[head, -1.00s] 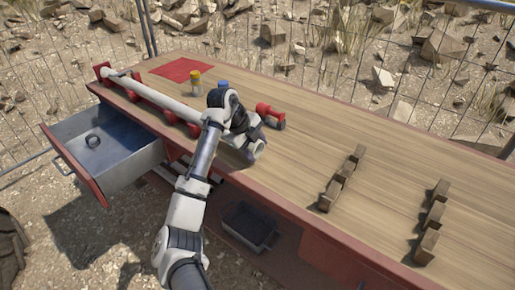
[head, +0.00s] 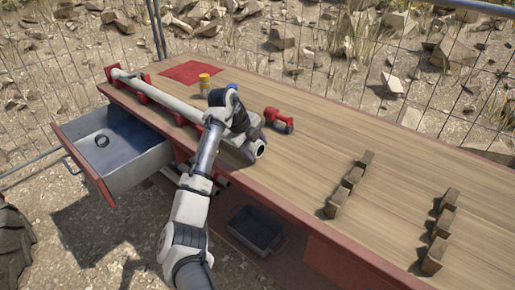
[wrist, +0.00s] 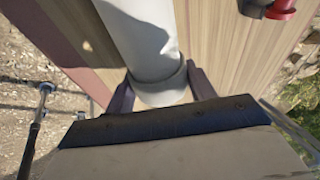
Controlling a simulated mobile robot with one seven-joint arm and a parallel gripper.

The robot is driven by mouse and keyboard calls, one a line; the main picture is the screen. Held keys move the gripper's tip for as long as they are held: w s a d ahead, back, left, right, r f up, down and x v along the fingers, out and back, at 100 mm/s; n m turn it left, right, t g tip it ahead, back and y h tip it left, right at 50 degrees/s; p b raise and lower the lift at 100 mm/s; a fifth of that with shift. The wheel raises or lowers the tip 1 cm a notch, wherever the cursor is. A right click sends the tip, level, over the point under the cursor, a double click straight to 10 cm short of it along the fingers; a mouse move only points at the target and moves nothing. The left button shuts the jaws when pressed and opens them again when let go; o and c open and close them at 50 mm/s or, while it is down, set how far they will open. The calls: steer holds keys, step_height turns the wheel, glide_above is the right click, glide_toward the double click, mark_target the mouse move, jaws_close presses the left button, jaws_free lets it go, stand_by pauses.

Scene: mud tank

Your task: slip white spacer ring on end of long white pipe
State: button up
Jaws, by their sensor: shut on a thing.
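The long white pipe (head: 178,107) lies along the bench's near side on red supports, its middle partly hidden by my arm. In the wrist view the pipe (wrist: 138,32) runs down toward my gripper (wrist: 162,92). The white spacer ring (wrist: 168,84) is between my two dark fingers, which are shut on it. The ring appears wider than the pipe and sits around or against its near end; how far it is over the end I cannot tell. In the head view the ring (head: 258,148) shows at my gripper (head: 249,149), above the bench's front edge.
An open grey drawer (head: 125,175) juts out at left with a dark ring (head: 102,141) inside. Wooden blocks (head: 349,186) stand at right. The bench between is clear.

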steer(key=shift+w+a, duration=0.65)
steer(key=shift+a, duration=0.25)
steer(key=shift+w+a, duration=0.65)
steer(key=shift+a, duration=0.2)
steer(key=shift+a, duration=0.1)
steer(key=o, duration=0.9)
